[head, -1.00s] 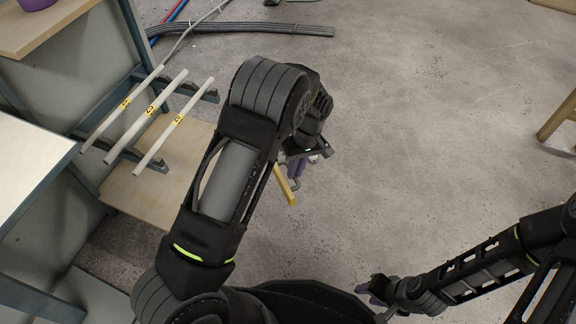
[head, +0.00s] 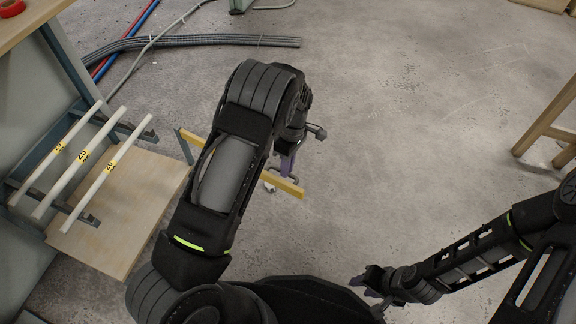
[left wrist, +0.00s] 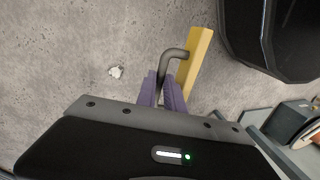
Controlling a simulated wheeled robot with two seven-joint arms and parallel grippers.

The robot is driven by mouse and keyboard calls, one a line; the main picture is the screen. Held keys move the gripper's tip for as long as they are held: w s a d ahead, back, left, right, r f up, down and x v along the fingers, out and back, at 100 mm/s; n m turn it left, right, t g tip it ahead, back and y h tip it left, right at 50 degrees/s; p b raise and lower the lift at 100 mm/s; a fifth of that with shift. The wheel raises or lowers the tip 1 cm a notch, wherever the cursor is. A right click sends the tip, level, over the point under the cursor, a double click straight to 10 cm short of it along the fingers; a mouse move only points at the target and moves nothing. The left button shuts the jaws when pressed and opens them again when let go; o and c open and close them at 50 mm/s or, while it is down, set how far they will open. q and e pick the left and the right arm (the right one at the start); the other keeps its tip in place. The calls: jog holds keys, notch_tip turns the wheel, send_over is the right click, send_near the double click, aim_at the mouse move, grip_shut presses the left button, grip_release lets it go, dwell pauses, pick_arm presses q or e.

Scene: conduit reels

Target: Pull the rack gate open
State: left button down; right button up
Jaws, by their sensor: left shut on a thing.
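The rack gate is a yellow bar (head: 285,186) that passes behind my left arm, with its left end near the rack's blue-grey frame. In the left wrist view the yellow bar (left wrist: 198,62) has a grey bent handle (left wrist: 174,54). My left gripper (head: 286,168) is shut on this handle; its purple fingers (left wrist: 163,92) stand on both sides of it. The rack (head: 190,148) holds white tubes (head: 82,155) with yellow labels above a wooden board. My right gripper (head: 365,286) is open and empty at lower right, away from the gate.
Grey conduits (head: 230,40) and red and blue ones lie on the floor at the back. A wooden stool or trestle (head: 545,125) stands at the right. A bench edge (head: 35,22) is at upper left. The middle floor is clear.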

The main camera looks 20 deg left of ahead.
pick_arm(q)
jog(key=c, duration=1.7)
grip_release()
jog(key=r, duration=0.2)
jog(key=w+r+p, duration=0.1)
jog(key=r, duration=0.2)
jog(key=r+p, duration=0.1)
jog(key=r, duration=0.1)
jog(key=shift+w+d+r, duration=0.1)
jog(key=shift+w+r, duration=0.1)
jog(key=shift+r, duration=0.1)
